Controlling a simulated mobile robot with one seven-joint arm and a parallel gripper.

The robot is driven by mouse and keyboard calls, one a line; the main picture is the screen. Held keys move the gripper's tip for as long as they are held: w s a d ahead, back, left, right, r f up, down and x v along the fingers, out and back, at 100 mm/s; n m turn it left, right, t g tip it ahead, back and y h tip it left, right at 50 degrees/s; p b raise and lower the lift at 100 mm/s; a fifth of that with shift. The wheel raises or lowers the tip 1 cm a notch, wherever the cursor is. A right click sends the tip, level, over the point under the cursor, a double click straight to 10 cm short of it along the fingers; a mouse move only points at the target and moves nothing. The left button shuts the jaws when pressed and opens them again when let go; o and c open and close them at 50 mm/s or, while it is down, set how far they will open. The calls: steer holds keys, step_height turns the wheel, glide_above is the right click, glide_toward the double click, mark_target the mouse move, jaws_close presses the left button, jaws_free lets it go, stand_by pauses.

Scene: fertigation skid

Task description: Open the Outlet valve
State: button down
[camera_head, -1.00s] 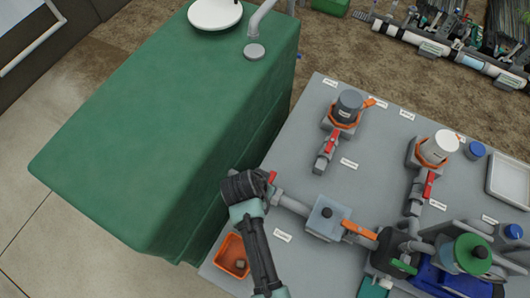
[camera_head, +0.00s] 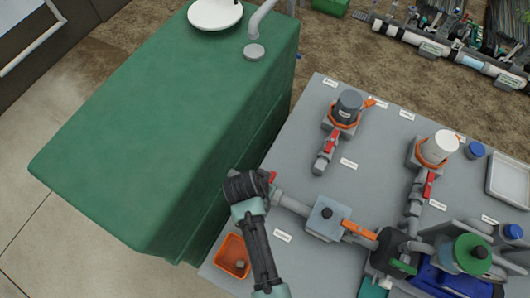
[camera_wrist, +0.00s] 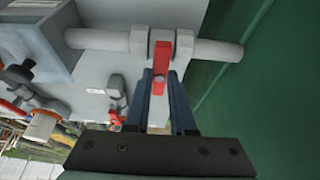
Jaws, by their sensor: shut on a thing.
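The valve with a red handle sits on a grey pipe (camera_wrist: 215,50) beside the green tank. In the wrist view the red handle (camera_wrist: 161,57) stands across the pipe's line. My gripper (camera_wrist: 160,80) is shut on this handle, with one blue finger on each side of it. In the head view only a bit of the red handle (camera_head: 272,177) shows beside my dark wrist, and my fingers are hidden. The label (camera_head: 282,235) near this pipe is too small to read.
The green tank (camera_head: 165,120) stands close to the left of the valve. A grey box (camera_head: 327,217) sits on the pipe to the right. An orange bin (camera_head: 233,256) lies below my arm. Two more valves with red handles (camera_head: 327,147) (camera_head: 428,186) stand further off.

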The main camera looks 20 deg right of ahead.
steer(key=shift+s+n, duration=0.1)
steer(key=shift+n, duration=0.2)
steer(key=n+p, duration=0.1)
steer(key=n, duration=0.1)
steer(key=n+t+y+p, duration=0.1)
steer(key=shift+s+d+r+n, duration=0.1)
steer(key=shift+d+n, duration=0.1)
steer(key=shift+n, duration=0.2)
steer(key=n+y, duration=0.1)
steer(key=n, duration=0.1)
steer(key=n+y, duration=0.1)
steer(key=n, duration=0.1)
steer(key=shift+d+t+p, duration=0.2)
steer(key=shift+t+p, duration=0.1)
steer(key=shift+t, duration=0.1)
steer(key=n, duration=0.1)
steer(key=n+y, duration=0.1)
steer(key=n, duration=0.1)
steer(key=n+b, duration=0.1)
steer(key=n, duration=0.1)
steer(key=shift+d+y, duration=0.25)
steer(key=shift+y, duration=0.15)
steer(key=n+b, duration=0.1)
steer(key=n, duration=0.1)
steer(key=n+g+y+b, duration=0.1)
steer(key=n, duration=0.1)
steer(key=shift+d+n+y, duration=0.15)
steer(key=shift+n+y, duration=0.15)
